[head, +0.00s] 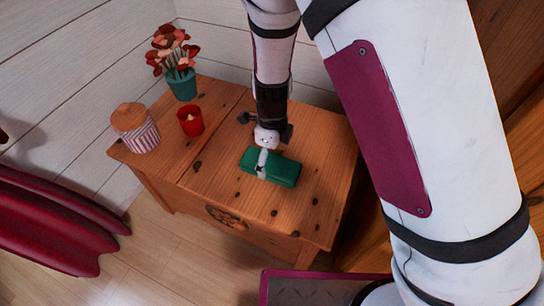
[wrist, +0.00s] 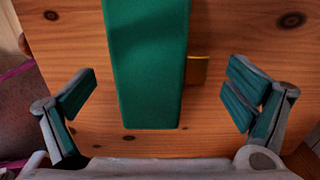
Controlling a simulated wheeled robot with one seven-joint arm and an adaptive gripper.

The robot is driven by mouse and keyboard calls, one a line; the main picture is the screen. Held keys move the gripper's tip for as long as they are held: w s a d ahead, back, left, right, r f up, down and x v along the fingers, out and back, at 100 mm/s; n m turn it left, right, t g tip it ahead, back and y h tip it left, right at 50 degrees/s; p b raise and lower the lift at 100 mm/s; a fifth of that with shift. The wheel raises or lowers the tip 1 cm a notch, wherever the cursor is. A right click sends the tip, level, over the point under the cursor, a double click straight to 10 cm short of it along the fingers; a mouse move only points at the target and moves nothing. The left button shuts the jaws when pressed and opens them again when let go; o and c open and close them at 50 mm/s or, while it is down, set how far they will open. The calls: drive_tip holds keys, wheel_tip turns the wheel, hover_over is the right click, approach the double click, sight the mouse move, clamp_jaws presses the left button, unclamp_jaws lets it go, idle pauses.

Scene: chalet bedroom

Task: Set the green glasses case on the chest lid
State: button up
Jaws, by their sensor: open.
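The green glasses case (head: 279,171) appears to lie flat on the wooden chest lid (head: 222,159), towards the front right part of it. In the wrist view the case (wrist: 147,60) is a long green block, with the plank lid (wrist: 245,30) around it. My gripper (head: 263,165) is over the case in the head view and hides part of its middle. In the wrist view my gripper (wrist: 160,95) is open, one finger on each side of the case with clear gaps. A small brass-coloured piece (wrist: 198,70) shows at the case's right edge.
A red candle cup (head: 190,121), a striped jar with a wooden top (head: 135,128) and a teal pot of red flowers (head: 182,84) stand on the lid's left and back. A dark red curved object (head: 55,220) is at the lower left. The lid's front left is bare.

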wheel_tip(320, 180, up, 11)
drive_tip(key=p, duration=0.4)
drive_tip(key=shift+f, duration=0.2)
drive_tip(key=s+d+r+n+y, duration=0.1)
drive_tip(key=s+d+r+n, duration=0.5)
drive_tip(key=r, duration=0.3)
drive_tip(key=s+d+r+n+y, duration=0.1)
drive_tip(key=s+d+r+n, duration=0.45)
drive_tip(key=r, duration=0.35)
drive_tip(key=s+d+r+n+h, duration=0.1)
drive_tip(key=s+d+r+n, duration=0.1)
drive_tip(key=s+d+n, duration=0.3)
drive_tip(key=s+d+r+n+h, duration=0.1)
drive_tip(key=s+d+r+n, duration=0.2)
drive_tip(key=s, duration=0.9)
drive_tip(key=shift+s+d+n, duration=0.3)
drive_tip(key=shift+d+n, duration=0.8)
drive_tip(key=shift+n, duration=0.15)
